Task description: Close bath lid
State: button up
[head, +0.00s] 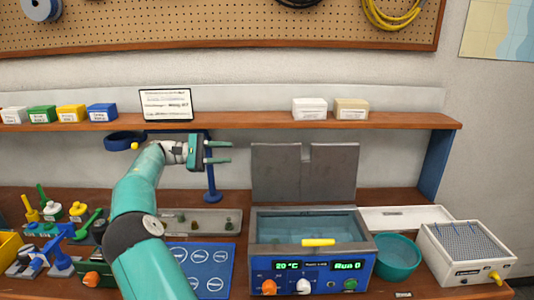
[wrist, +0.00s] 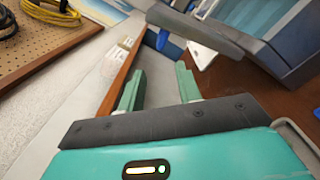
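The water bath (head: 315,225) stands on the bench, with a blue front panel, lit displays and a yellow handle (head: 318,242) at its front rim. Its grey lid (head: 303,180) stands upright at the back, with a notch in its top edge. Water shows in the open basin. My gripper (head: 218,152) is open and empty, left of the lid and near the height of its upper edge, fingers pointing right. In the wrist view my gripper (wrist: 158,88) shows two spaced green fingers. A grey slab ahead of them looks like the lid (wrist: 200,28); a gap separates them.
A wooden shelf (head: 240,121) with small boxes and a sign runs behind and above. A blue stand (head: 211,180) is just behind my gripper. A teal bowl (head: 397,255) and a white device (head: 466,250) stand right of the bath. Coloured parts crowd the left.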

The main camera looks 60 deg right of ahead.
aim_at(267, 152)
jog(key=x, duration=1.3)
jog(key=shift+s+d, duration=0.1)
jog(key=shift+s, duration=0.2)
jog(key=shift+r, duration=0.15)
grip_shut()
